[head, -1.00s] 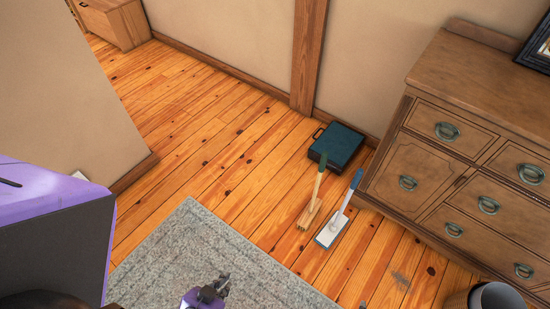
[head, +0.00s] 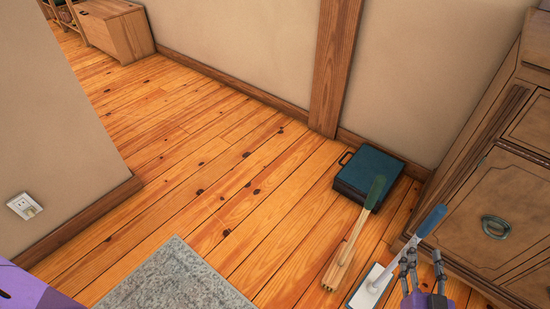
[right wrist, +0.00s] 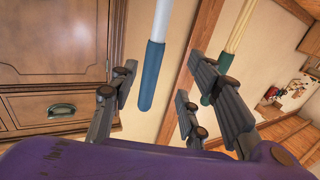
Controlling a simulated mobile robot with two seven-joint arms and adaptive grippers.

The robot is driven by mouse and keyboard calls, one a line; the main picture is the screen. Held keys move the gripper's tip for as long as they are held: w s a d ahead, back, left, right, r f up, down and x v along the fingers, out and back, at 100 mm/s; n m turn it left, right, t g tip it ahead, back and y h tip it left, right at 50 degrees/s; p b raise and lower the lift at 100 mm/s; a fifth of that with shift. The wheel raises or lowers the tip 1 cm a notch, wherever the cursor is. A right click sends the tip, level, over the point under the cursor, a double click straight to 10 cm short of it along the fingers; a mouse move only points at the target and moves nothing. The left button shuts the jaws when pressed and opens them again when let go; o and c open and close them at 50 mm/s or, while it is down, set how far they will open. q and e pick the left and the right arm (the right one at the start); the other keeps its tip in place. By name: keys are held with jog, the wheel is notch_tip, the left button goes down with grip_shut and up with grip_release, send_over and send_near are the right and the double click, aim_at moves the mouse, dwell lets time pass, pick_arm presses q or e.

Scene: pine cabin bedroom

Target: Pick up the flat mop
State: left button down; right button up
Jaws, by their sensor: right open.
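The flat mop has a white head with a blue edge (head: 368,287), low in the head view, and a pale pole rising to a blue grip (head: 432,219). My right gripper (head: 421,262) is open beside the mop, just right of its pole in the head view. In the right wrist view the blue grip (right wrist: 151,78) shows in the gap between the open fingers (right wrist: 160,88), with no clear contact. The pole continues above it. My left gripper is not in view.
A wooden brush with a green grip (head: 376,192) stands left of the mop; its grip also shows in the right wrist view (right wrist: 214,68). A dark blue case (head: 369,172) lies behind. A wooden dresser (head: 480,190) is close on the right. Open floor and a grey rug (head: 170,280) lie left.

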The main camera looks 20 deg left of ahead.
aim_at(426, 234)
jog(key=w+b, duration=0.2)
jog(key=w, duration=0.6)
jog(key=shift+w+r, duration=0.1)
jog(key=shift+w, duration=0.15)
jog(key=shift+r, duration=0.15)
grip_shut()
